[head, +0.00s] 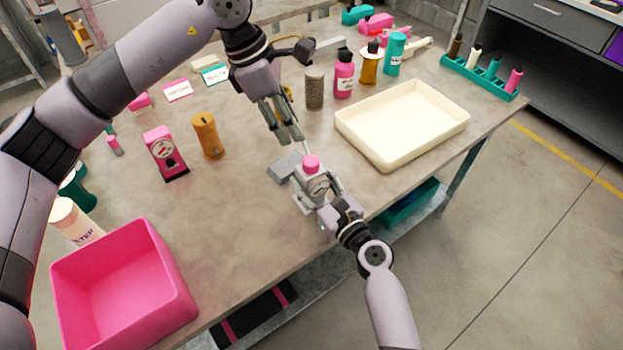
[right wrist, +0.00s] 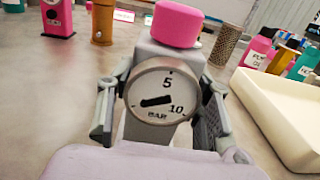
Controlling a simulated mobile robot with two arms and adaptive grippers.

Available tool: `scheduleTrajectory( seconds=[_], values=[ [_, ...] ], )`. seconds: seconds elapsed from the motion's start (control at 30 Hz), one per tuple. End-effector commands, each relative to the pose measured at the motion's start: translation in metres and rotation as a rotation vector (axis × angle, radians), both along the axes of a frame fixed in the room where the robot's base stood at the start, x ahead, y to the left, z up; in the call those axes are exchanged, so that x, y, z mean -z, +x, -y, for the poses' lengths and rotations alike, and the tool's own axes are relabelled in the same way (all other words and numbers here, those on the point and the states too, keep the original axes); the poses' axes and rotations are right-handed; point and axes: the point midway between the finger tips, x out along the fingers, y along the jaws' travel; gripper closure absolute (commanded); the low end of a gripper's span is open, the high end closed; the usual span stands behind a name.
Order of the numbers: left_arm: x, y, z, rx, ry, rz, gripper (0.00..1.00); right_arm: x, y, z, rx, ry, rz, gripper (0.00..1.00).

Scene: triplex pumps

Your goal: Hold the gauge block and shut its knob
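The gauge block (head: 317,186) is a grey block near the table's front edge, with a pink knob (head: 311,162) on top. Its round dial (right wrist: 160,92), marked 5, 10 and BAR, faces the right wrist camera.
A flat grey piece (head: 286,166) lies left of the block. A cream tray (head: 443,144) is to the right, with bottles such as a pink one (head: 344,78) behind it. A pink gauge box (head: 163,152) and orange cylinder (head: 208,137) stand left; a pink bin (head: 175,312) is front left.

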Motion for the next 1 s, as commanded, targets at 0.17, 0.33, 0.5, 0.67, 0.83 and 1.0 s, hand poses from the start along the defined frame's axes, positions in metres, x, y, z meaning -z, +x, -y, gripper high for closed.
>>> scheduleTrajectory(
  seconds=[0.17, 0.33, 0.5, 0.67, 0.83, 1.0],
  values=[
    [0.0, 0.0, 0.0, 0.0, 0.0, 0.0, 0.67, 0.0, 0.0, 0.0, 0.0, 0.0, 0.0, 0.68],
    [0.0, 0.0, 0.0, 0.0, 0.0, 0.0, 0.67, 0.0, 0.0, 0.0, 0.0, 0.0, 0.0, 0.79],
    [0.0, 0.0, 0.0, 0.0, 0.0, 0.0, 0.67, 0.0, 0.0, 0.0, 0.0, 0.0, 0.0, 0.91],
    [0.0, 0.0, 0.0, 0.0, 0.0, 0.0, 0.67, 0.0, 0.0, 0.0, 0.0, 0.0, 0.0, 1.0],
    [-0.003, 0.0, 0.006, -0.024, 0.027, -0.012, 0.57, 0.0, 0.0, 0.0, 0.0, -0.001, -0.001, 1.0],
    [-0.013, 0.001, 0.026, -0.161, 0.167, -0.054, 0.5, 0.0, 0.0, 0.0, 0.0, -0.001, -0.001, 1.0]
  ],
)
